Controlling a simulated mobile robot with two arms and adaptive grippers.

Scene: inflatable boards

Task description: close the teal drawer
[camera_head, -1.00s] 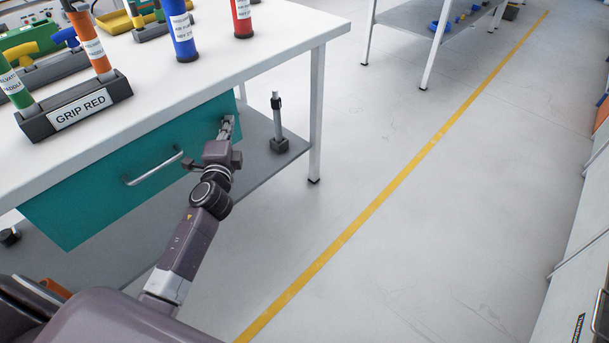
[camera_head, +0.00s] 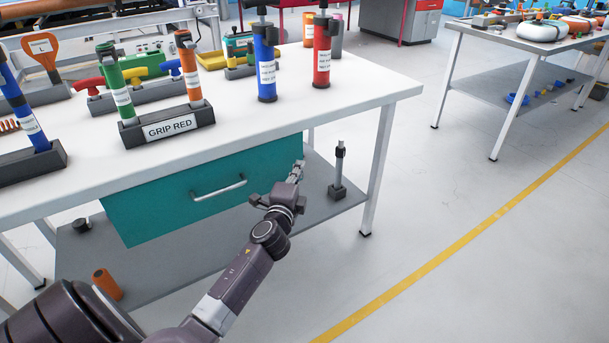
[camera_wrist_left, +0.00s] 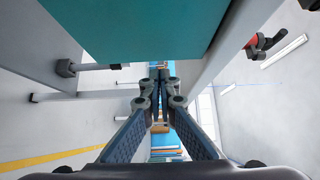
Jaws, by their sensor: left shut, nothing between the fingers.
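The teal drawer (camera_head: 160,210) hangs under the white worktop, with its front face just below the tabletop's front edge. Whether a small gap remains behind that face is hidden. A silver bar handle (camera_head: 218,187) crosses the middle of the face. My left gripper (camera_head: 298,168) is shut and empty, at the right end of the drawer face, away from the handle. Contact with the face cannot be told. In the left wrist view the closed fingertips (camera_wrist_left: 159,75) lie below the teal panel (camera_wrist_left: 145,30). My right gripper is not in view.
A grey lower shelf (camera_head: 180,268) holds a small black stand (camera_head: 338,175) near the right leg. The floor to the right is clear.

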